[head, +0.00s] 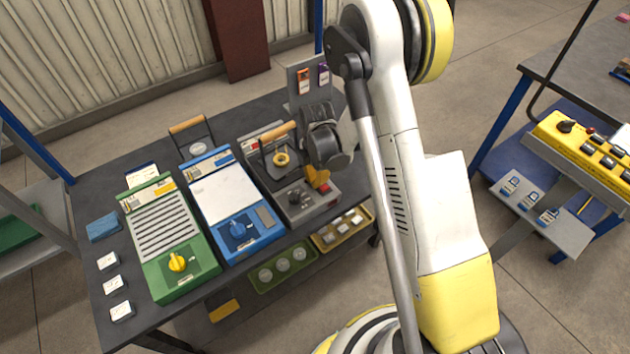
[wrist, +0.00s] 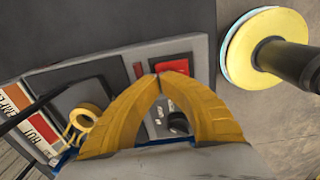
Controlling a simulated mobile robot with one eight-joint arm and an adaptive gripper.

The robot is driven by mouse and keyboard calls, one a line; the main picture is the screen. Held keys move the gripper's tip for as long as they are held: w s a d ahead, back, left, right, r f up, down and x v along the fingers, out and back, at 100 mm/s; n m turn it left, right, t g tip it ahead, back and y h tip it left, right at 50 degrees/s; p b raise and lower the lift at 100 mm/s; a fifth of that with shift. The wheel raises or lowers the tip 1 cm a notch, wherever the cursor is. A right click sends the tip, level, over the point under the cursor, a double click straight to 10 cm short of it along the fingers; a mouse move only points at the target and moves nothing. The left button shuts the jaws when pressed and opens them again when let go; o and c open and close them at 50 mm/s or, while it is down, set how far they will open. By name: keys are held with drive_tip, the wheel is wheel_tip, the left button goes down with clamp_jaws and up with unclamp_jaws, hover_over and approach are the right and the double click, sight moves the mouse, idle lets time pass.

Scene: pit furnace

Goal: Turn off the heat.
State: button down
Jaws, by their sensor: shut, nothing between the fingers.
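The grey furnace unit (head: 304,212) stands at the right end of the dark bench. Its front panel has a black knob (head: 294,197) and a red switch (head: 332,189). In the wrist view the red switch (wrist: 173,67) is just beyond my fingertips, and the black knob (wrist: 178,122) shows beside the right finger. My gripper (head: 323,187) has yellow fingers over the panel's right part. In the wrist view its fingertips (wrist: 158,77) meet with nothing between them. I cannot tell whether they touch the panel. The switch's position is not clear.
A blue unit (head: 237,205) and a green unit with a yellow knob (head: 168,240) stand to the left. A yellow ring (head: 281,159) and a wooden-handled tool (head: 279,133) are close behind my gripper. Trays (head: 283,268) sit below the front edge. A yellow control box (head: 585,148) is far right.

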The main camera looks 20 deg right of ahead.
drive_tip(key=shift+r, duration=0.1)
drive_tip(key=shift+r+p, duration=0.4)
drive_tip(key=shift+r, duration=0.3)
drive_tip(key=shift+r, duration=0.1)
